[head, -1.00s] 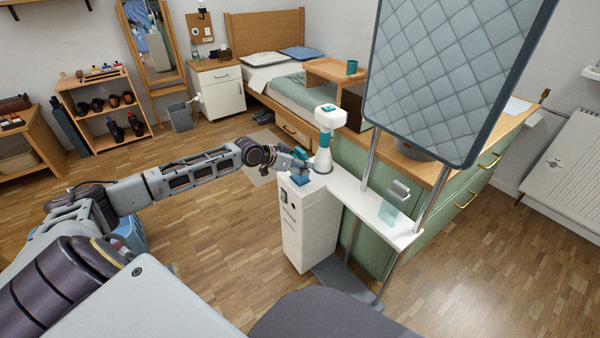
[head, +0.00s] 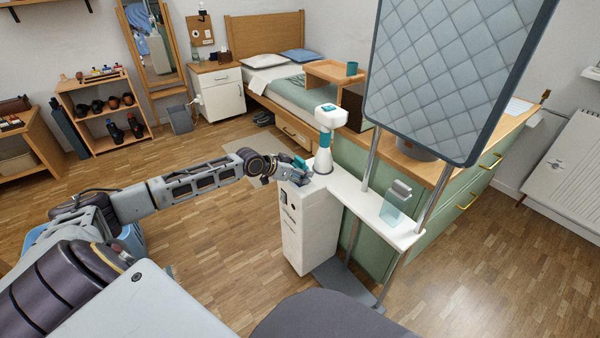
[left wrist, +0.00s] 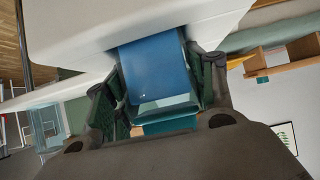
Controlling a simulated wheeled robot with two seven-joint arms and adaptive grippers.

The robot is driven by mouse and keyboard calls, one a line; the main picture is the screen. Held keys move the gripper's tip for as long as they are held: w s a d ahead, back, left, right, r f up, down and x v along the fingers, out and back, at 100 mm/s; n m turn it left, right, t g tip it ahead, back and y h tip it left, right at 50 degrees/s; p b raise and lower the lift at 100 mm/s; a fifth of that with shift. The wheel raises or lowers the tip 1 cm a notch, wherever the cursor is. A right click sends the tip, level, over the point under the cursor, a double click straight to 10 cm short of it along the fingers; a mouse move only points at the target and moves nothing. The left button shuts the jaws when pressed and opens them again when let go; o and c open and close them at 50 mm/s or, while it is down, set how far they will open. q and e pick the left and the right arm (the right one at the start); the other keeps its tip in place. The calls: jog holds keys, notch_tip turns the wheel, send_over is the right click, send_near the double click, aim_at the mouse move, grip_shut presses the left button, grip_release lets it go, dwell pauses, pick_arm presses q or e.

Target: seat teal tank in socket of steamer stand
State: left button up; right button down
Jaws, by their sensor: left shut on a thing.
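My left gripper (head: 300,170) is shut on the teal tank (head: 300,161) at the top of the white steamer stand (head: 308,230). In the left wrist view the tank (left wrist: 168,107) lies between the two dark fingers, with a blue face (left wrist: 155,68) beyond it against the white stand top (left wrist: 110,25). I cannot tell whether that blue face is the tank's or the socket's. The gripper hides the socket in the head view, so the tank's depth in it cannot be seen. My right gripper is not in view.
A white and teal steamer head (head: 325,135) stands just behind the gripper. A clear teal container (head: 395,203) with a grey top is on the white side shelf (head: 365,205). Metal poles and a quilted board (head: 450,80) rise at the right. Floor at the left is open.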

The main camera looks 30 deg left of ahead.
pick_arm(q)
jog(key=o, duration=1.2)
jog(key=shift+c, duration=0.2)
jog(key=shift+r, duration=0.15)
